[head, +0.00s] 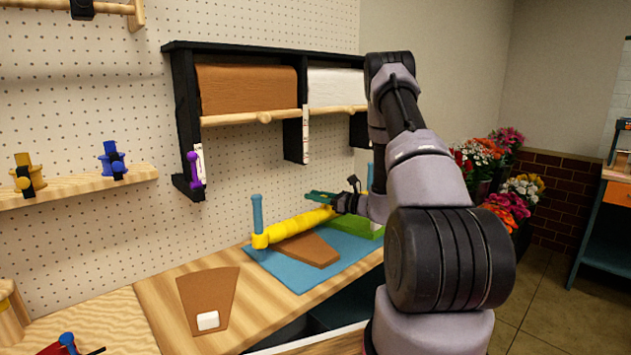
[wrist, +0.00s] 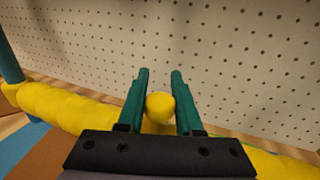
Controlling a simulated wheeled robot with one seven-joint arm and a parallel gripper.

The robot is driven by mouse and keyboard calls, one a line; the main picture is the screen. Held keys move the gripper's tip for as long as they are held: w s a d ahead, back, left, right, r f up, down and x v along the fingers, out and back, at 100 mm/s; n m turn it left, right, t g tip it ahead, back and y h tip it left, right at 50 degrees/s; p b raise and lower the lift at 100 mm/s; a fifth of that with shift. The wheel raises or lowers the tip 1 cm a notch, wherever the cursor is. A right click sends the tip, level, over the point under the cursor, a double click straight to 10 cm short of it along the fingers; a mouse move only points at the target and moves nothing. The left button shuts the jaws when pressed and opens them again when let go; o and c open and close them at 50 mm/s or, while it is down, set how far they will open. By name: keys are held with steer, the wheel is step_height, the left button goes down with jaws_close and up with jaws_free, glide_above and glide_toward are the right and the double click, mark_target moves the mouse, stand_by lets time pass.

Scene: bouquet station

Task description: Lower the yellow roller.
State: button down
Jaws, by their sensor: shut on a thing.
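The yellow roller (head: 290,229) lies level across the far side of a blue mat (head: 290,278), its left end at an upright blue post (head: 257,212). It also shows in the wrist view (wrist: 70,108), running left and right of my gripper. My gripper (head: 322,196) is at the roller's right part, its dark green fingers pointing toward the pegboard. In the wrist view the fingers (wrist: 160,88) are shut on a yellow knob (wrist: 160,107) at the roller's middle. The roller's right end is mostly hidden by my arm in the head view.
A brown sheet (head: 308,249) lies on the mat by the roller, with a green piece (head: 367,228) to its right. Another brown sheet (head: 208,292) with a white block lies on the wooden table. A black shelf (head: 186,130) with paper rolls hangs above. Flowers (head: 505,205) stand right.

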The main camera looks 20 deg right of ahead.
steer(key=shift+f, duration=0.8)
steer(key=c, duration=0.6)
jaws_free()
steer(key=v, duration=1.1)
steer(key=shift+w, duration=0.1)
